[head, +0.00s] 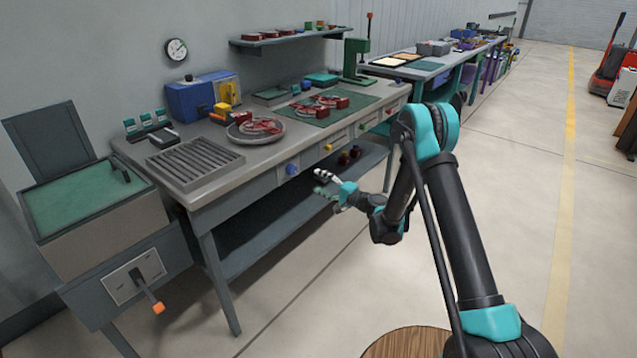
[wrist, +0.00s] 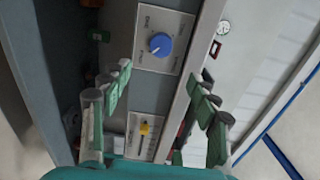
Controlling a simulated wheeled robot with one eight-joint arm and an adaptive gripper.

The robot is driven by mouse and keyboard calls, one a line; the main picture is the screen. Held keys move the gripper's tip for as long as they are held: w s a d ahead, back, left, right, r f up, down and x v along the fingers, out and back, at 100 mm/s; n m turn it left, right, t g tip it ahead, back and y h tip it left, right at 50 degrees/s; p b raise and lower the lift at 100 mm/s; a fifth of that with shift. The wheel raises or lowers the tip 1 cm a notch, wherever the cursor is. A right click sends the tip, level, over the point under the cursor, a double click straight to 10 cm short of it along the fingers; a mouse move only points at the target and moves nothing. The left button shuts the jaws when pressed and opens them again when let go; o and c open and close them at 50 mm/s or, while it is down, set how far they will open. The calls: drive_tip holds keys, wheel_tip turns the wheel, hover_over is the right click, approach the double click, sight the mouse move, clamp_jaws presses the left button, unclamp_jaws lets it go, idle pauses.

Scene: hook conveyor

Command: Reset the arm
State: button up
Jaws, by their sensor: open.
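My gripper (head: 328,185) is in front of the workbench, beside its front edge and below the tabletop level. In the wrist view my gripper (wrist: 160,105) shows its two green-padded fingers spread apart with nothing between them. Beyond the fingers is a panel with a blue knob (wrist: 160,44) and a yellow switch (wrist: 144,128). The blue knob also shows on the bench front in the head view (head: 292,170). My arm reaches from the lower right of the head view toward the bench.
The workbench (head: 215,195) holds a slatted rack (head: 193,160), a round tray (head: 236,131) with red parts, and a green mat (head: 318,118). A lower shelf (head: 262,235) runs beneath it. A green-lidded box (head: 85,200) with an orange-tipped lever (head: 157,307) stands at left. Open floor lies to the right.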

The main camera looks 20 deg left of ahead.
drive_tip(key=shift+r, duration=0.1)
drive_tip(key=s+d+r+n+g+h, duration=0.15)
drive_tip(key=s+d+r+h, duration=0.3)
drive_tip(key=d, duration=0.55)
drive_tip(key=s+d+r+n+t+h, duration=0.1)
drive_tip(key=s+d+r+n+h, duration=0.35)
drive_tip(key=d, duration=0.65)
drive_tip(key=s+d+f+g+h, duration=0.1)
drive_tip(key=s+d+f+h, duration=0.1)
drive_tip(key=s+d, duration=1)
drive_tip(key=s+d+f+m+g+h, duration=0.1)
drive_tip(key=s+d+h, duration=0.4)
drive_tip(key=s+d, duration=0.8)
drive_tip(key=shift+s+d+f+h, duration=0.3)
drive_tip(key=shift+s+f, duration=0.25)
drive_tip(key=shift+s, duration=0.35)
drive_tip(key=shift+a, duration=0.15)
